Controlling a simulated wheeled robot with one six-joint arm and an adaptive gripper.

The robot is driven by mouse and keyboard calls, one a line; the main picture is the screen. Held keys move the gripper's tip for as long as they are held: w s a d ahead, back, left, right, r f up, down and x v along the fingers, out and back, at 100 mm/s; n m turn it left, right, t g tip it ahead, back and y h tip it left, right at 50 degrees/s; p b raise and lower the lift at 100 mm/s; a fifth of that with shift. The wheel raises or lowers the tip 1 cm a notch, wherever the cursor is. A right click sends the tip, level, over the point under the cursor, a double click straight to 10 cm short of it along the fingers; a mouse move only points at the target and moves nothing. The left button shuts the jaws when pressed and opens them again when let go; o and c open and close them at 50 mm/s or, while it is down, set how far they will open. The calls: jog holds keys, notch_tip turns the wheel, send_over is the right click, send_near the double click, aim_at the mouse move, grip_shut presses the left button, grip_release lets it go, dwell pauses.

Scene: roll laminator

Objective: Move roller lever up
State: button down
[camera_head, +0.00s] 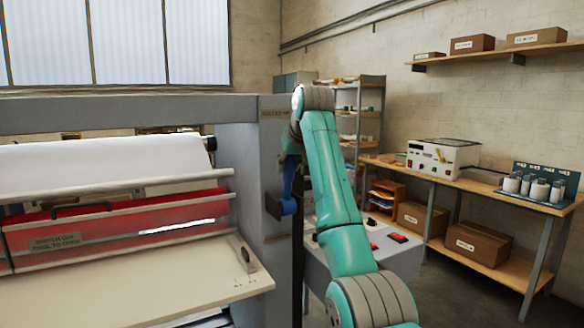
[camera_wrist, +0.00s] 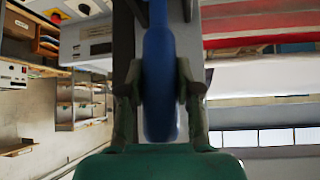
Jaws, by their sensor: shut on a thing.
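The roller lever is a blue handle (camera_head: 288,180) on the right side post of the laminator (camera_head: 262,150), with its round blue hub at the lower end near a dark bracket. In the head view it stands roughly upright, and its top is hidden by my arm. In the wrist view the blue lever (camera_wrist: 160,50) runs down the middle between my fingers. My gripper (camera_wrist: 160,88) is shut on the lever, one finger on each side. In the head view my gripper is mostly hidden behind my teal arm.
The laminator's white roll (camera_head: 100,155), red panel and feed table (camera_head: 130,285) lie left of the lever. A grey control cabinet with red switches (camera_head: 398,238) stands close to the right. A wooden workbench (camera_head: 480,185) with equipment is along the right wall.

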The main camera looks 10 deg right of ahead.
jog(key=shift+w+a+g, duration=0.2)
jog(key=shift+w+g, duration=0.5)
jog(key=shift+w, duration=0.15)
jog(key=c, duration=0.8)
grip_release()
jog(key=shift+w+f, duration=0.1)
jog(key=shift+r, duration=0.2)
jog(key=v, duration=1.2)
jog(key=shift+a+f, duration=0.1)
jog(key=shift+a, duration=0.1)
